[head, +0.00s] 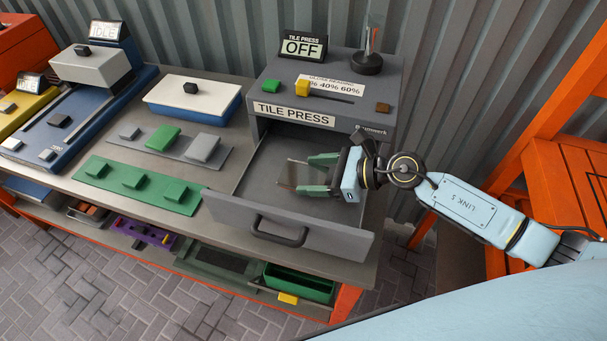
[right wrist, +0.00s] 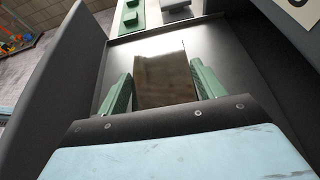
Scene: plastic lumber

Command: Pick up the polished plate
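The polished plate, a thin, shiny brownish-grey square, shows in the right wrist view (right wrist: 162,70) between the two green fingers of my right gripper (right wrist: 162,88). Its edges run close along both fingers; whether they press on it is unclear. In the head view my right gripper (head: 300,174) is inside the pulled-out drawer of the tile press, fingers wide apart and pointing left. The plate shows faintly there (head: 297,172), near the fingertips. My left gripper is not in view.
The grey tile press (head: 330,90) reads OFF and stands above the drawer, whose front wall (head: 335,240) has a dark handle. Green and grey blocks lie on strips (head: 140,182) to the left, near a white-and-blue box (head: 195,97). An orange chair-like frame (head: 565,165) stands right.

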